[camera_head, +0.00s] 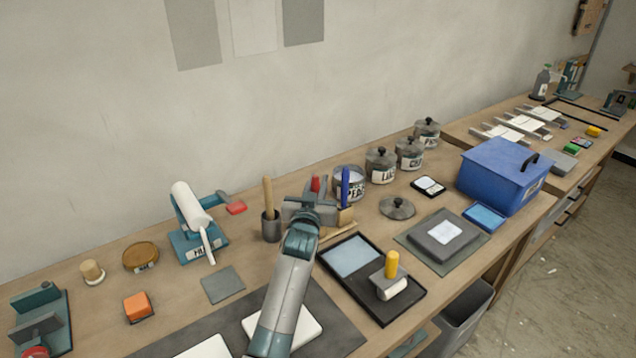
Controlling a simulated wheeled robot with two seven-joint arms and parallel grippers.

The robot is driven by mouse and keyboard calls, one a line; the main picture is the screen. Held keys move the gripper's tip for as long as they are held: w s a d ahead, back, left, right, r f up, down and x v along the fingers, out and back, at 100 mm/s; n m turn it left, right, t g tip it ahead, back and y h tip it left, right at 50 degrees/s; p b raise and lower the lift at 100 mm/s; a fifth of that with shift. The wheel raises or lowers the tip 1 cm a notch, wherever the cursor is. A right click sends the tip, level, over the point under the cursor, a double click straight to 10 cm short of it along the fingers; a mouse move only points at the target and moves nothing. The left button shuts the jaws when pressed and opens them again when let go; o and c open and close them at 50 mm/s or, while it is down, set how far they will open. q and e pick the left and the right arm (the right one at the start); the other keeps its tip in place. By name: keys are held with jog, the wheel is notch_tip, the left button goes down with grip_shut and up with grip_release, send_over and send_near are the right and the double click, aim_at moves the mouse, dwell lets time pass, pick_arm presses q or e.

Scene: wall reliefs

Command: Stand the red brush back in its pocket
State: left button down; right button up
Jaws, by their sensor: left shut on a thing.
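My left gripper (312,203) is at the back middle of the bench and is shut on the red brush (315,184), whose red end shows above the fingers. The brush's lower part is hidden behind my gripper and arm. A wooden holder (346,217) shows just right of the gripper, partly covered by it. A blue brush (346,184) stands upright there. The red brush's pocket is hidden, and I cannot tell whether the brush touches the holder. My right gripper is out of view.
A grey cup (270,228) with a wooden-handled tool stands close left of the gripper. An open jar (349,178) is behind the holder, its lid (397,208) to the right. A black tray (371,278) with a yellow-handled roller lies in front.

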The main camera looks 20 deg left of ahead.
pick_arm(q)
jog(key=shift+f+b, duration=0.35)
jog(key=shift+f, duration=0.25)
dwell(0.3)
jog(key=c, duration=1.1)
grip_release()
jog(key=shift+r, duration=0.1)
jog(key=shift+r+p, duration=3.5)
jog(key=shift+r, duration=0.4)
